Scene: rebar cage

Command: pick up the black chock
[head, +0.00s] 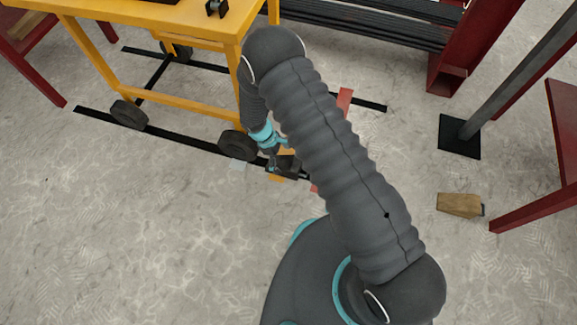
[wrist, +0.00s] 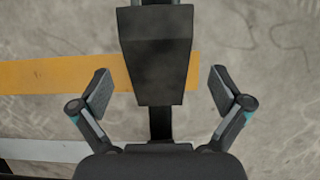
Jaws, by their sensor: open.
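The black chock (wrist: 158,55) is a dark tapered block, wider at the top of the wrist view. It lies low near the floor over a black strip. My gripper (wrist: 160,91) is open, with one finger on each side of the chock and a visible gap to it on both sides. In the head view my gripper (head: 276,152) reaches down beside the yellow cart's wheel, and a dark block there (head: 289,167) seems to be the chock, partly hidden by my gripper and arm.
The yellow cart (head: 180,103) stands on black wheels (head: 238,145) just left of my gripper. A black floor strip (head: 195,142) runs under it. A wooden wedge (head: 459,205) lies at the right near red steel legs (head: 530,212). The floor at left front is clear.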

